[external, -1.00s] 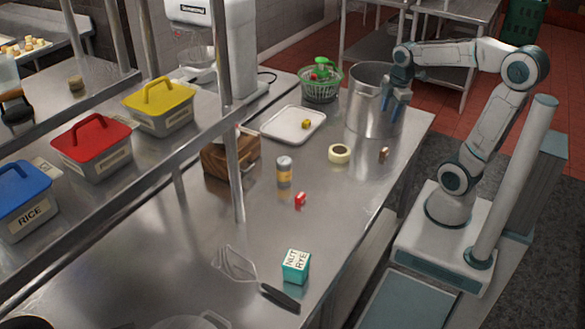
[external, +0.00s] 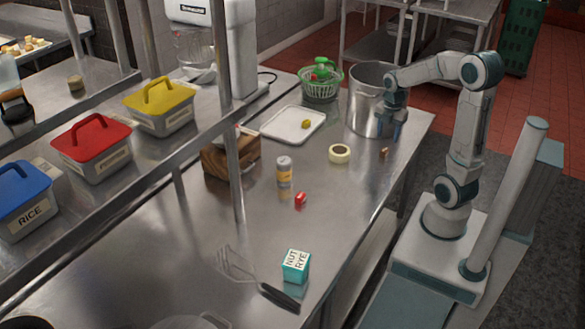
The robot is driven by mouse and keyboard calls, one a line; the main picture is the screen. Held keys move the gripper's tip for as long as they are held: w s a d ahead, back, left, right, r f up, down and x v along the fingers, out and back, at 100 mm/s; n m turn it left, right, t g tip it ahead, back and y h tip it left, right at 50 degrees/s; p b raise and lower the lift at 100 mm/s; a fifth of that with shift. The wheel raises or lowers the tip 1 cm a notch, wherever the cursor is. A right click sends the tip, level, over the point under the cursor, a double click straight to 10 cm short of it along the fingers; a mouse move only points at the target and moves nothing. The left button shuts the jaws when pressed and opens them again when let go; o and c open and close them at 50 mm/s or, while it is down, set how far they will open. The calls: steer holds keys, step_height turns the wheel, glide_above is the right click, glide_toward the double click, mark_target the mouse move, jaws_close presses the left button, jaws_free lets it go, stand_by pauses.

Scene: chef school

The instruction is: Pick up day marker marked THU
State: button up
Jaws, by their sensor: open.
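No THU lettering is readable at this size, so I cannot tell which small thing is the THU marker. A small brown piece (external: 384,152) lies on the steel counter near its right edge. A small red block (external: 300,198) lies mid-counter, and a small yellow piece (external: 305,124) sits on the white tray (external: 272,126). My gripper (external: 389,132) is open, pointing down in front of the steel pot, a little above the brown piece in the picture. It looks empty and apart from the brown piece.
A tall steel pot (external: 364,98) stands close behind my gripper. A tape roll (external: 340,154) lies left of the brown piece. A shaker (external: 284,172), a teal box (external: 296,266) and a black-handled utensil (external: 279,297) stand or lie farther left and forward. The counter around the brown piece is clear.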

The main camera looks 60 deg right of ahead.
mark_target(385, 149)
steer(key=shift+w+d+f, duration=0.1)
steer(key=shift+d+f, duration=0.1)
steer(key=shift+f, duration=1.45)
steer(key=shift+d+f, duration=0.15)
steer(key=shift+f, duration=1.45)
steer(key=c, duration=1.1)
